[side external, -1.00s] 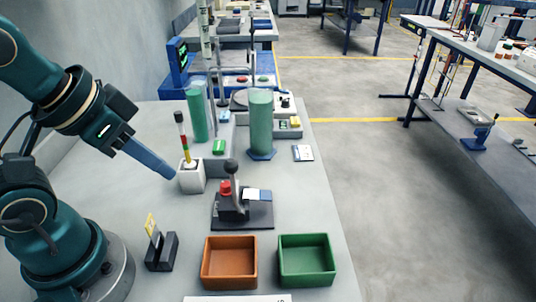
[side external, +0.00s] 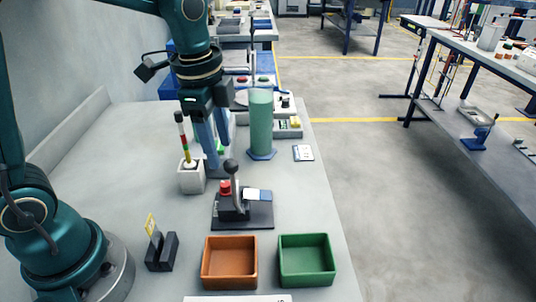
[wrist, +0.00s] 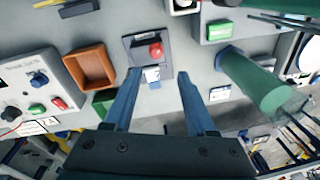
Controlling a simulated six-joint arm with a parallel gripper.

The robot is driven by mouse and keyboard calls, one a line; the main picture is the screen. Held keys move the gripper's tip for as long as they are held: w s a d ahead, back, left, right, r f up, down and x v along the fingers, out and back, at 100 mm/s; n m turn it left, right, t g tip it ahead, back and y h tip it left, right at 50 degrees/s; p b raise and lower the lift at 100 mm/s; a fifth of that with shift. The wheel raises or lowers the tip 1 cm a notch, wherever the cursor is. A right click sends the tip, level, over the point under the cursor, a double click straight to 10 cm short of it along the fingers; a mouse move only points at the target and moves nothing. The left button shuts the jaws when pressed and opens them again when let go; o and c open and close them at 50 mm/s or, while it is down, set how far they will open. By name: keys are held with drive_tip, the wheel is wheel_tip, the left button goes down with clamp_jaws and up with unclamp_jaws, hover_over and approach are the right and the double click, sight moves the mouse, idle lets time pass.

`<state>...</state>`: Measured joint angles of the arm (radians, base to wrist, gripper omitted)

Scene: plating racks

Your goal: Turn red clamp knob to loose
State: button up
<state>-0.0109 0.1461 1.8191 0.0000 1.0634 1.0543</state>
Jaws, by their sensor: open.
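A white and blue piece lies on the fixture's right part. My gripper (side external: 214,158) points down behind the fixture in the side view, apart from the knob. Its two blue fingers are spread and empty, as the wrist view also shows (wrist: 158,75).
An orange tray (side external: 230,285) and a green tray (side external: 305,282) stand in front of the fixture. A white block with a striped stick (side external: 191,178) is to its left. A tall green cylinder (side external: 260,125) stands behind it. A black slotted holder (side external: 161,252) is front left.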

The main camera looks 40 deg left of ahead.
sight(225, 183)
drive_tip(key=f, duration=0.2)
drive_tip(key=shift+w+f+g, duration=0.3)
drive_tip(key=shift+g, duration=0.1)
drive_tip(key=shift+s+f, duration=0.15)
drive_tip(key=shift+f, duration=2.8)
clamp_jaws()
